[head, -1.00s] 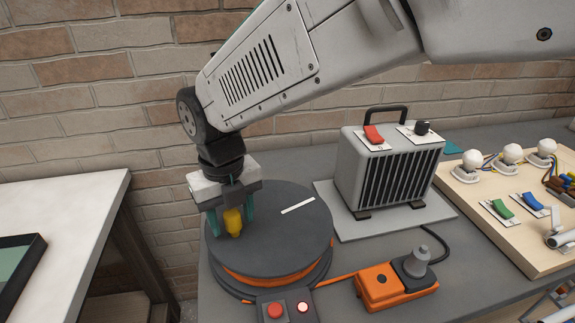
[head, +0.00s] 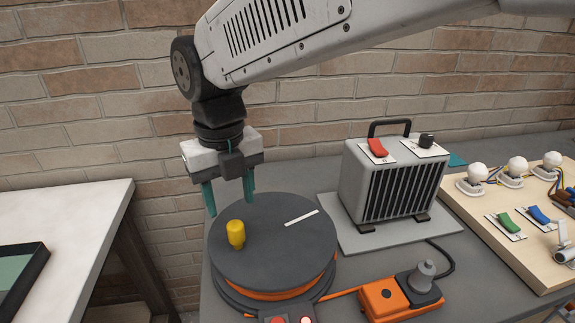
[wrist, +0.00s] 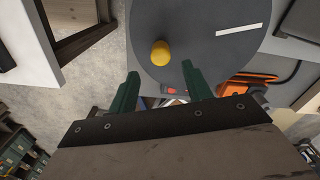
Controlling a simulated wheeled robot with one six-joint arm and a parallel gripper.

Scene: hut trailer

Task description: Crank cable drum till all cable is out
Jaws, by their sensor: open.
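The cable drum (head: 270,236) is a dark grey disc with orange cable (head: 275,294) wound beneath its top. A yellow crank knob (head: 236,234) stands upright on the left part of the drum's top, and a white stripe (head: 302,218) lies on the right part. My gripper (head: 229,205) is open and empty, above and behind the knob in the head view. In the wrist view the knob (wrist: 161,53) is beyond the green fingertips (wrist: 160,68), apart from them. The orange cable leads right to an orange socket block (head: 395,298) with a grey plug.
A grey heater box (head: 392,185) stands behind and right of the drum. A wooden board (head: 525,245) with bulbs and switches is at the right. A red button (head: 277,320) shows at the front edge. A white table (head: 60,215) is at the left across a gap.

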